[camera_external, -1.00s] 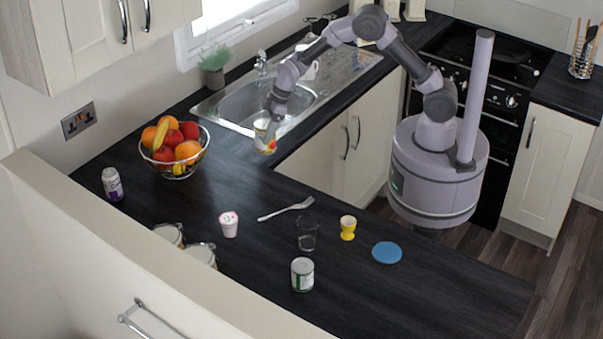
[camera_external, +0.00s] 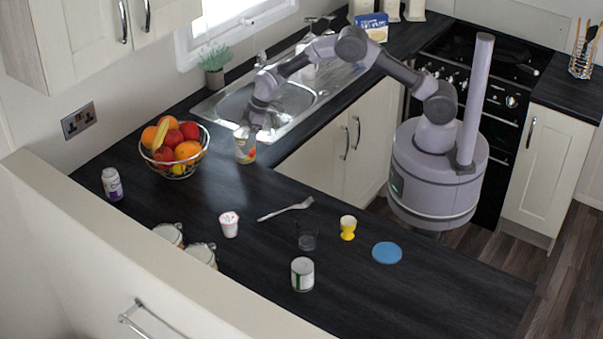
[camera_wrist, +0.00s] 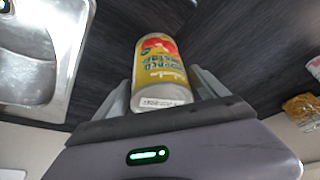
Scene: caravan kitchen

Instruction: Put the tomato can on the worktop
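The tomato can (camera_external: 245,149) is yellow and white with red on its label. It is at the worktop (camera_external: 190,226) beside the near end of the sink, right of the fruit bowl. I cannot tell whether its base touches the surface. My gripper (camera_external: 247,131) is at the can's upper part. In the wrist view, the can (camera_wrist: 162,70) sits between the two fingers of my gripper (camera_wrist: 164,88), which look shut on it. The exact finger contact is hard to see.
The fruit bowl (camera_external: 176,171) stands close left of the can and the sink (camera_external: 240,104) is behind it. A fork (camera_external: 285,209), pink-white pot (camera_external: 229,225), glass (camera_external: 307,238), yellow cup (camera_external: 348,228), another can (camera_external: 302,274) and blue disc (camera_external: 387,253) are nearer. Worktop between can and fork is clear.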

